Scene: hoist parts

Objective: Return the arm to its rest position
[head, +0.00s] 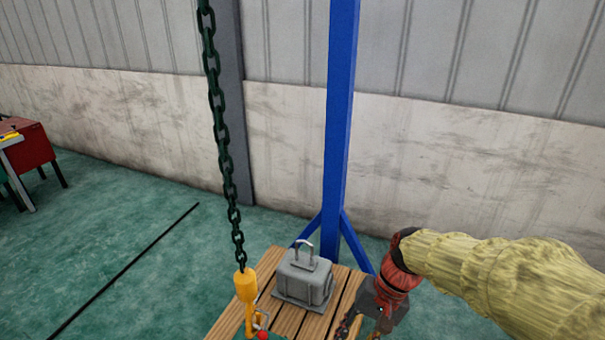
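My arm comes in from the right in a yellow-green sleeve, with a red wrist joint. My gripper (358,328) points down at the bottom edge, over or beside the right side of the wooden slatted table (335,296). Its fingertips are partly cut off by the frame, so I cannot tell whether it is open or holds anything. A grey block with a metal loop handle (305,278) stands on the table, left of my gripper and apart from it.
A dark chain (222,130) hangs down to a yellow hook (246,292) at the table's left side, with a small red part (262,335) below. A blue post (340,130) with braces rises behind the table. A red cabinet (32,145) stands far left. The green floor at left is largely clear.

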